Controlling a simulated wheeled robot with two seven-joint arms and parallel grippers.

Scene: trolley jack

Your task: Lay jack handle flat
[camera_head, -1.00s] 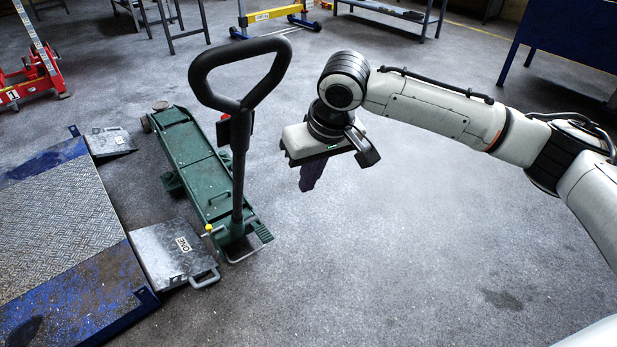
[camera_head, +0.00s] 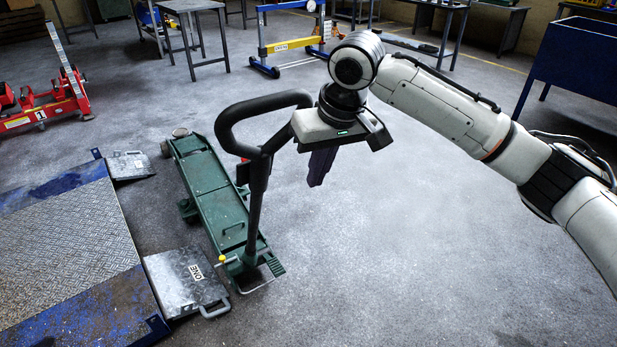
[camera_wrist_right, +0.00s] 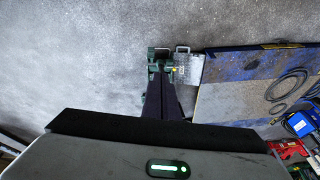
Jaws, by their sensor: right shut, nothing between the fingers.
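The green trolley jack (camera_head: 215,188) stands on the floor left of centre in the head view. Its black handle (camera_head: 255,205) rises from the near end, tilted to the right, with a loop grip (camera_head: 228,117) at the top. My right gripper (camera_head: 317,178) is shut and empty, pointing down beside the loop's right side. The gripper body overlaps the loop's right edge in the picture; I cannot tell whether they touch. In the right wrist view the dark fingers (camera_wrist_right: 160,98) point toward the jack's near end (camera_wrist_right: 158,58), and most of the handle is hidden. My left gripper is not in view.
A blue-edged platform (camera_head: 65,235) with metal ramps (camera_head: 185,280) lies left of the jack. A red jack (camera_head: 45,105), steel tables (camera_head: 192,12) and a blue bench (camera_head: 575,55) stand farther back. The floor right of the jack is clear.

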